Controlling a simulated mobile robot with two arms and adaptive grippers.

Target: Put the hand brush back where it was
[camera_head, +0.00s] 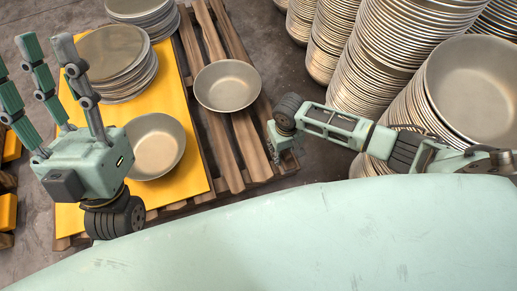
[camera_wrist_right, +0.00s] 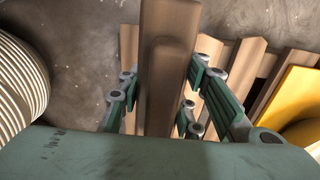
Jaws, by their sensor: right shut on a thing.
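In the right wrist view, a wooden piece (camera_wrist_right: 167,60), which looks like the hand brush's handle or back, runs between the green fingers of my right gripper (camera_wrist_right: 157,103). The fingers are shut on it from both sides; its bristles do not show. My left gripper (camera_head: 52,95) is at the left, fingers spread upward, open and empty.
A wooden pallet (camera_head: 225,155) with a yellow sheet (camera_head: 187,175) carries bowl stacks (camera_head: 117,58) and single bowls (camera_head: 228,86), (camera_head: 155,146). Tall bowl stacks (camera_head: 400,70) stand at the right. A pale green machine surface (camera_head: 290,235) fills the front. Bare floor shows between pallet and stacks.

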